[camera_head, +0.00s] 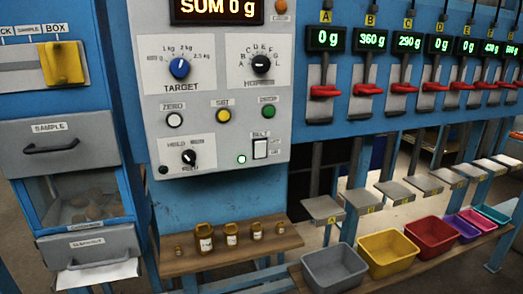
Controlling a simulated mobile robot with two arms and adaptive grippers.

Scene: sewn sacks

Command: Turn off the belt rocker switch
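The belt rocker switch (260,148) is a small white rocker in a dark frame, under a BELT label at the lower right of the grey control panel (200,100). Which side of the rocker is pressed is too small to tell. A small green lamp (241,159) to its left is lit. Neither of my grippers is in view, and nothing covers the switch.
The panel also holds a blue TARGET knob (179,68), a black HOPPER knob (261,64) and a green DROP button (268,111). Red levers (325,91) line the right. Below, weights (231,233) stand on a wooden shelf near coloured bins (388,252).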

